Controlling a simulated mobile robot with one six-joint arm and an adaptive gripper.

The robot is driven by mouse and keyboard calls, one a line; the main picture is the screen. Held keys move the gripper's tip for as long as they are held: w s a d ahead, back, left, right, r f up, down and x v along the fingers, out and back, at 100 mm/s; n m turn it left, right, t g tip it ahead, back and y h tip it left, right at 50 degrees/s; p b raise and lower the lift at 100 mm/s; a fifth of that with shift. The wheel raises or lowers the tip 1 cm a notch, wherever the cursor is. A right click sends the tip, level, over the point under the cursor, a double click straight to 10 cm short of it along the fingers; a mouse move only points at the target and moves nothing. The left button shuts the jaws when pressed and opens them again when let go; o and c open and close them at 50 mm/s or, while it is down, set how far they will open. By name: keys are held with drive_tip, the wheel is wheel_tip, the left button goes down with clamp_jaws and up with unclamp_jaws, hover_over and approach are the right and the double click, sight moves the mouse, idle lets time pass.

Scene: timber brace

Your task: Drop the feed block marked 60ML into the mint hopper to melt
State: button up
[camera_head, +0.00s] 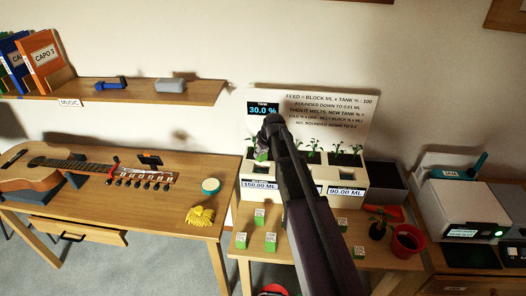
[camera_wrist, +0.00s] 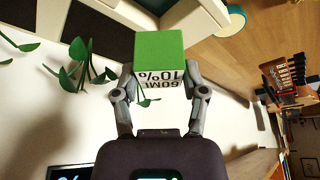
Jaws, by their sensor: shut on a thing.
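My gripper (camera_wrist: 160,80) is shut on a green and white feed block (camera_wrist: 160,52). Its white face reads 60ML and 10%, upside down in the wrist view. In the head view the held block (camera_head: 262,155) shows as a small green patch below my gripper (camera_head: 264,145), at the left end of the white planter unit (camera_head: 250,172). My arm covers the middle of that unit. I cannot tell which opening is the mint hopper.
A board reads TANK 30.0 % (camera_head: 263,110). Planter labels read 150.00 ML (camera_head: 260,185) and 90.00 ML (camera_head: 346,191). Several seedlings (camera_head: 313,146) rise from the planter. Several other blocks (camera_head: 270,242) stand on the table in front. A round tin (camera_head: 210,185) sits left.

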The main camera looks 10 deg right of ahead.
sight(259, 172)
wheel_tip(259, 172, down, 8)
drive_tip(key=b, duration=0.8)
drive_tip(key=shift+f, duration=0.1)
idle(0.4)
drive_tip(key=o, duration=1.2)
